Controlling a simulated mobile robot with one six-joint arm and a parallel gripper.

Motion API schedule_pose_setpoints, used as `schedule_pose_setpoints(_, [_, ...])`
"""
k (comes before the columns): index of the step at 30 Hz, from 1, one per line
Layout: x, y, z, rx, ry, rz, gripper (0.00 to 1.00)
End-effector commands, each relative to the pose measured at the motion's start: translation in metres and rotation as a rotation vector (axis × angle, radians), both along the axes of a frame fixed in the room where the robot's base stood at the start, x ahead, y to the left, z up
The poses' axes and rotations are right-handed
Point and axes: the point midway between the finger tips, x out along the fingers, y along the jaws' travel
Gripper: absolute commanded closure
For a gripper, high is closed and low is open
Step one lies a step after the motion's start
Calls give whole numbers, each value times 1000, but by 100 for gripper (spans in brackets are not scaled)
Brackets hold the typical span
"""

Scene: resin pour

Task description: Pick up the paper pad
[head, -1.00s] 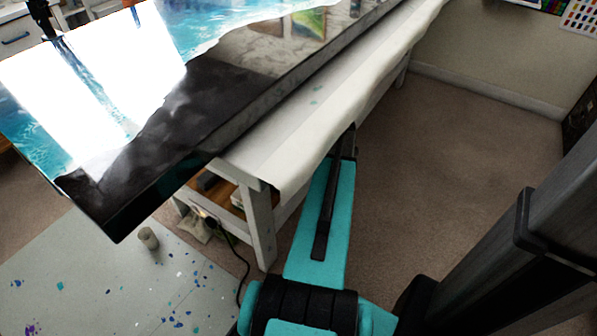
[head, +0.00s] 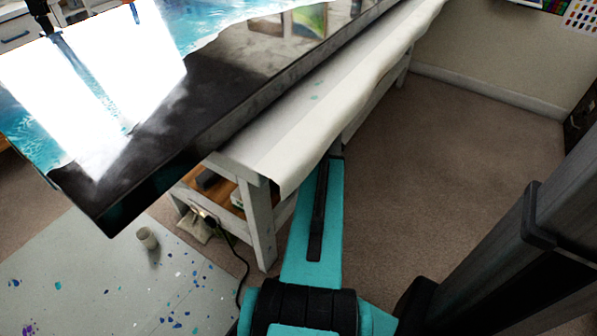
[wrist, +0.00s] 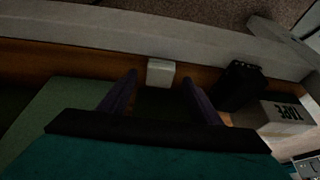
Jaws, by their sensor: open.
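My gripper (wrist: 159,78) shows in the wrist view with its two dark fingers spread apart and nothing held between them. A small pale block (wrist: 161,72) lies ahead, in line with the gap between the fingertips, near the edge of a brown wooden surface. It may be the paper pad, but I cannot tell for sure. Whether the fingers are level with it is unclear in the dim light. In the head view my gripper is hidden under the workbench.
A black object (wrist: 241,82) and a white box marked TAPE (wrist: 286,117) sit right of the fingers. A pale beam (wrist: 100,22) runs across the top. In the head view, the workbench (head: 262,235) has a lower wooden shelf (head: 193,180); a cup (head: 148,238) stands on the floor sheet.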

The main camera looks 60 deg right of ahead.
Motion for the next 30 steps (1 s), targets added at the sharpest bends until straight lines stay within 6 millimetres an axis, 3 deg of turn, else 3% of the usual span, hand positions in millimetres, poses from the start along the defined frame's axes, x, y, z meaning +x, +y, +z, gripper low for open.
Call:
schedule_pose_setpoints(5, [5,-1,-13,-1,-1,0,42])
schedule_pose_setpoints(22, [5,-1,-13,-1,-1,-1,42])
schedule_pose_setpoints(30, [5,-1,-14,-1,-1,-1,86])
